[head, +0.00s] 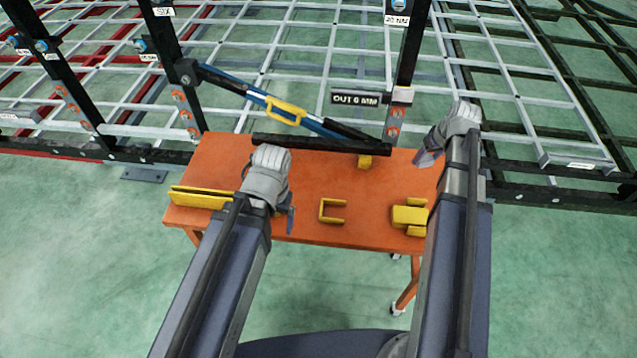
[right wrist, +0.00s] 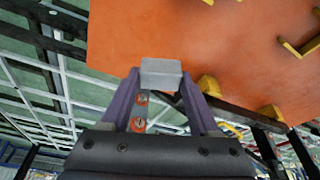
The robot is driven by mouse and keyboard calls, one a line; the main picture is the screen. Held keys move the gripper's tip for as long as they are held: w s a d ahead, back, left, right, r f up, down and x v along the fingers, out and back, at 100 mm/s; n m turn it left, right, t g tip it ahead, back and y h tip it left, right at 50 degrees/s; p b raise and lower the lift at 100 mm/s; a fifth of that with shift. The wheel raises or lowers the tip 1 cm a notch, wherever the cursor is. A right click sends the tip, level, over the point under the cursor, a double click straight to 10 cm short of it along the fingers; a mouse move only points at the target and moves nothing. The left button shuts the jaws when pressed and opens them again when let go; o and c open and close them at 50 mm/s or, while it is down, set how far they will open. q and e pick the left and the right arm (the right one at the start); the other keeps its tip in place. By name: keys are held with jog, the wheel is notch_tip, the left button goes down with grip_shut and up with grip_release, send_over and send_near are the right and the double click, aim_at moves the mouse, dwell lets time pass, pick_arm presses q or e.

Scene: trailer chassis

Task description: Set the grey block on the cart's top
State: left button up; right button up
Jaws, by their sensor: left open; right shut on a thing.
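The grey block (right wrist: 161,73) sits between the purple fingers of my right gripper (right wrist: 160,88) in the right wrist view. The fingers are shut on its sides. The orange top also shows beyond the block in the right wrist view (right wrist: 190,35). I cannot tell how far apart block and top are. My left gripper (head: 290,212) is open and empty over the middle-left of the cart's top.
On the cart lie a long yellow channel (head: 200,198), a yellow U-shaped bracket (head: 332,210), a yellow piece (head: 410,217) at right and a small yellow block (head: 364,161). A black bar (head: 330,146) runs along the back edge. The trailer frame stands behind.

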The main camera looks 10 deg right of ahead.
aim_at(409, 184)
jog(key=shift+a+f, duration=0.3)
jog(key=shift+a, duration=0.55)
notch_tip(409, 184, down, 10)
jog(key=b, duration=1)
jog(key=shift+f, duration=0.1)
jog(key=o, duration=1.5)
jog(key=shift+c, duration=0.2)
